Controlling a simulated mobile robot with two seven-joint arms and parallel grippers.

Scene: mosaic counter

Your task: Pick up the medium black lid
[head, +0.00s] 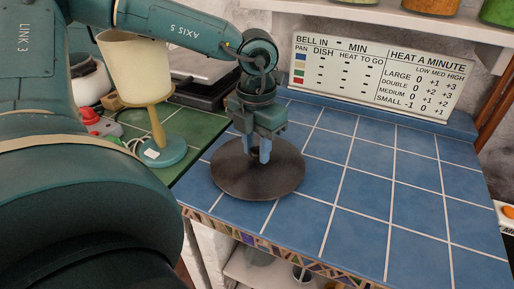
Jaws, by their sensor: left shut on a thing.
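The black lid (235,180) is a dark round disc at the left part of the blue tiled counter. My left gripper (258,151) comes down from above and is shut on the lid near its top middle. The lid's knob is hidden behind the fingers. I cannot tell whether the lid touches the tiles or hangs just above them. My right gripper is not in view.
A lamp with a cream shade (136,64) and teal base stands on the green tiles to the left. A sign board (375,75) leans at the back. The blue tiles (375,190) to the right are clear. The counter's mosaic front edge (285,262) is near.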

